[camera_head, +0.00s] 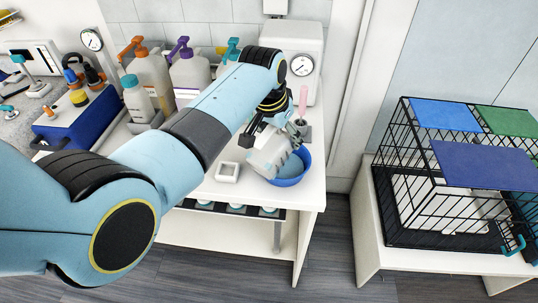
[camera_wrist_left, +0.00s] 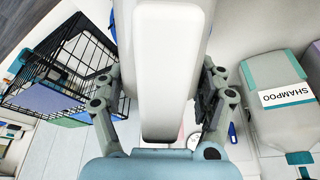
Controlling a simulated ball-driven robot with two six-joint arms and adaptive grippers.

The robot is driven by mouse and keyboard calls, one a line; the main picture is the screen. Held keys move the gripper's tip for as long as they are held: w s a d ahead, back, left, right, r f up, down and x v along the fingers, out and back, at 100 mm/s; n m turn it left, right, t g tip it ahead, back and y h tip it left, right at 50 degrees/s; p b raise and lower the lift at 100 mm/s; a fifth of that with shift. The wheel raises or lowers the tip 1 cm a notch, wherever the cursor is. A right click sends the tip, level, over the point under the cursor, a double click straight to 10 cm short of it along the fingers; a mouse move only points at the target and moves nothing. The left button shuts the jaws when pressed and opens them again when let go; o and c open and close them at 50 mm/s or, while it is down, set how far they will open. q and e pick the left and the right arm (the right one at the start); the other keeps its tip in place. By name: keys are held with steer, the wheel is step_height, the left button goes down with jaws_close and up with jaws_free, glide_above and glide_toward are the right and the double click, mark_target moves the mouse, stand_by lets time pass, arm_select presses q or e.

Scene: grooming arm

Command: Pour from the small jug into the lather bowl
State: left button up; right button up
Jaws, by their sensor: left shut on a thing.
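The small jug (camera_head: 268,156) is pale grey-white and tilted, with its lower right side over the blue lather bowl (camera_head: 287,182). The bowl stands near the right front of the white table, and pale blue shows inside it. My left gripper (camera_head: 268,137) is shut on the jug from above and behind. In the left wrist view, the jug (camera_wrist_left: 170,65) fills the middle between the two fingers of my left gripper (camera_wrist_left: 160,105). The jug's mouth and any stream are hard to make out. My right gripper is not in view.
A small white square dish (camera_head: 228,172) lies left of the bowl. Pump bottles (camera_head: 190,75) stand at the back left, and a white box with a dial (camera_head: 300,67) behind the gripper. A wire cage (camera_head: 450,190) stands on a separate table at right, past a gap.

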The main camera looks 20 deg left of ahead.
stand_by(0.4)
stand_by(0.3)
arm_select(q)
steer(key=shift+w+r+g, duration=0.1)
steer(key=shift+w+g, duration=0.15)
steer(key=shift+g, duration=0.15)
stand_by(0.6)
steer(key=shift+w+d+g+y+b, duration=0.1)
steer(key=shift+w+g+y+b, duration=0.1)
steer(key=shift+g+y+b, duration=0.15)
steer(key=shift+g, duration=0.25)
